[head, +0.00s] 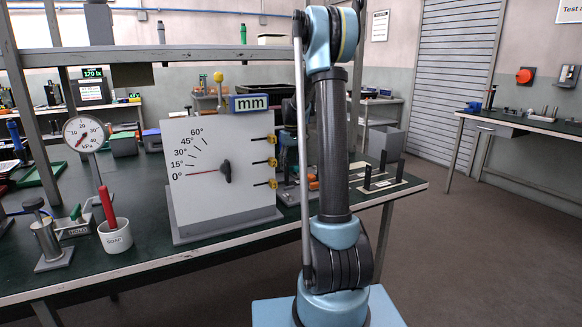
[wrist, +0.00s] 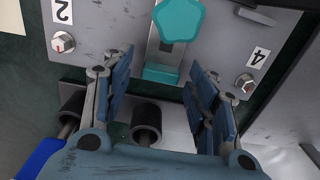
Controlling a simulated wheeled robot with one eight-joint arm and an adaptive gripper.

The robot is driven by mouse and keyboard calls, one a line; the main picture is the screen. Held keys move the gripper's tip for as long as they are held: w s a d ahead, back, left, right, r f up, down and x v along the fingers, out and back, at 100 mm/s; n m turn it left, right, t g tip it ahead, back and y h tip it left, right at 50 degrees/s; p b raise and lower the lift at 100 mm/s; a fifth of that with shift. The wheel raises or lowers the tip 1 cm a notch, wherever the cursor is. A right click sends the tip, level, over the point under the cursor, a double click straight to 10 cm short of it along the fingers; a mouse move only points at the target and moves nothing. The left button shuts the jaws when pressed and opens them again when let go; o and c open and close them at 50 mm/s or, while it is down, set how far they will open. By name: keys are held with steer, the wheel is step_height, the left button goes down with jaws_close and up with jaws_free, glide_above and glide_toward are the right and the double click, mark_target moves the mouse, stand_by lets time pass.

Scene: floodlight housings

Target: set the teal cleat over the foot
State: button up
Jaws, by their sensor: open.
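In the wrist view my gripper (wrist: 160,72) is open, with its two blue finger pads spread apart and nothing gripped between them. Ahead of it is a teal piece with a five-sided head (wrist: 178,18) and a flat teal block (wrist: 160,75) below, set along a pale metal strip on a grey plate. The block lies between the fingertips in the picture; whether they touch it I cannot tell. This looks like the teal cleat. The foot cannot be made out clearly. In the head view my arm hides the work area and my gripper is not seen.
Two dark tubes (wrist: 147,118) stand near the fingers. In the head view, a dial board (head: 220,165) and a soap cup (head: 115,236) stand on the green bench.

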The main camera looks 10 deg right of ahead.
jaws_close()
steer(key=shift+s+d, duration=0.2)
steer(key=shift+s, duration=0.4)
steer(key=shift+s+d, duration=0.2)
steer(key=shift+s, duration=0.35)
jaws_free()
steer(key=shift+r, duration=0.15)
step_height(320, 180, up, 12)
steer(key=shift+f, duration=0.2)
